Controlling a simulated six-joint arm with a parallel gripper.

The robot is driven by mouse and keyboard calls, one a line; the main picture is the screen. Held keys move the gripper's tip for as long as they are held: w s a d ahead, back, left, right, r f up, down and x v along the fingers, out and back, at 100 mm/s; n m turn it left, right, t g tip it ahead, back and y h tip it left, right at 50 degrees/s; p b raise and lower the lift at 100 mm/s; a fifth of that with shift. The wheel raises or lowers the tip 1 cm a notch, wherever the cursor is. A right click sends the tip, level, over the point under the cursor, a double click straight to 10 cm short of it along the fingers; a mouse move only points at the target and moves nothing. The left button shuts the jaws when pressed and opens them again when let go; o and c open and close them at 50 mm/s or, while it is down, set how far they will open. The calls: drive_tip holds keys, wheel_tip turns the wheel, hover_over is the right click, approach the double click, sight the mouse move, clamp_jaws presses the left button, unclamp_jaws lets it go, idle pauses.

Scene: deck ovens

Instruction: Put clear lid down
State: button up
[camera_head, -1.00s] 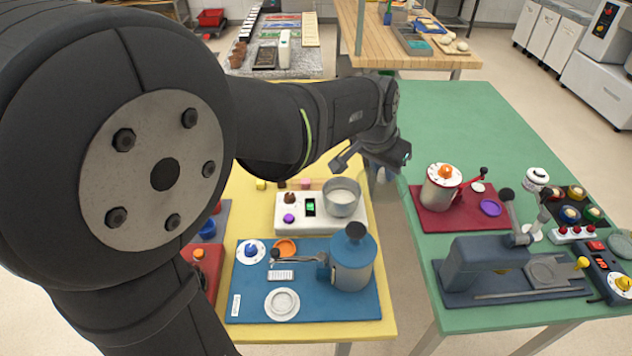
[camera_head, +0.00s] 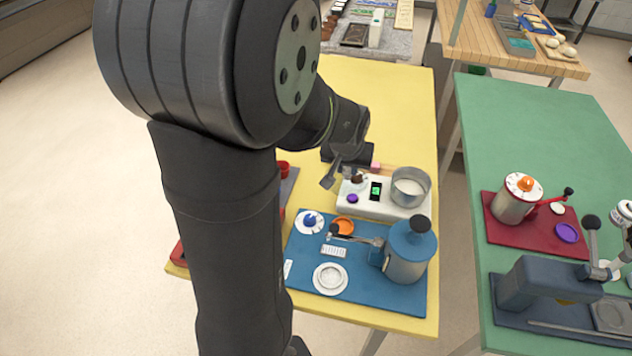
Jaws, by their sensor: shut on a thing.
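My gripper (camera_head: 346,176) is shut, with its dark jaws pointing down just above the left end of the white scale-like device (camera_head: 388,208) on the yellow table. The clear lid is see-through and I cannot make out its outline now; in the earlier view a faint clear shape hangs below the jaws. A metal pot (camera_head: 424,190) with pale contents stands on the right of the white device. A brown knob (camera_head: 358,180) shows beside the jaws. My arm hides part of the table's left side.
A green table (camera_head: 525,115) to the right holds a red mat and a grey press. The back of the yellow table (camera_head: 400,110) is clear.

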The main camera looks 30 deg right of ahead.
drive_tip(key=w+a+f, duration=0.1)
drive_tip(key=w+f, duration=0.1)
drive_tip(key=w, duration=0.1)
drive_tip(key=w+a+f, duration=0.1)
drive_tip(key=w+f, duration=0.1)
drive_tip(key=w, duration=0.1)
drive_tip(key=w+a+f, duration=0.1)
drive_tip(key=w+f, duration=0.1)
drive_tip(key=w, duration=0.1)
drive_tip(key=shift+w+a, duration=0.1)
drive_tip(key=shift+f, duration=1.95)
drive_tip(key=shift+f, duration=0.1)
drive_tip(key=o, duration=0.9)
drive_tip(key=v, duration=1.2)
